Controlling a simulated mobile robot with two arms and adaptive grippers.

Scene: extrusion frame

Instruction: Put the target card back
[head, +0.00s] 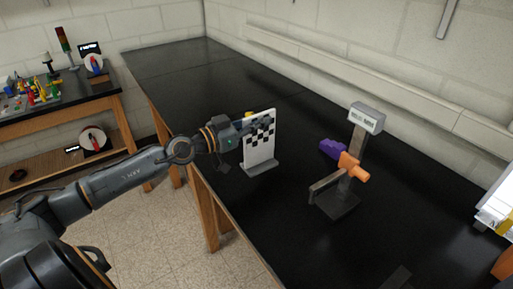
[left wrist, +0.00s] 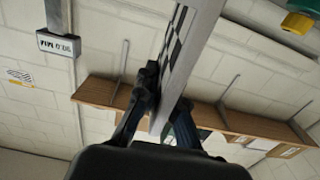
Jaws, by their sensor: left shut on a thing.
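The target card (head: 261,150), a white upright panel with a black checkered pattern, stands near the left edge of the black table. A grey base (head: 260,168) is at its foot; I cannot tell whether the card is fully seated in it. My left gripper (head: 257,127) is shut on the card's upper part, reaching in from the left. In the left wrist view, the gripper's dark fingers (left wrist: 164,105) lie on both sides of the card (left wrist: 184,62), whose edge faces the camera. My right gripper does not show.
A grey stand (head: 342,195) with a label head, an orange part (head: 353,167) and a purple part (head: 331,149) stands right of the card. A yellow thing (head: 249,114) is partly hidden behind the card. The table's far left stretch is clear.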

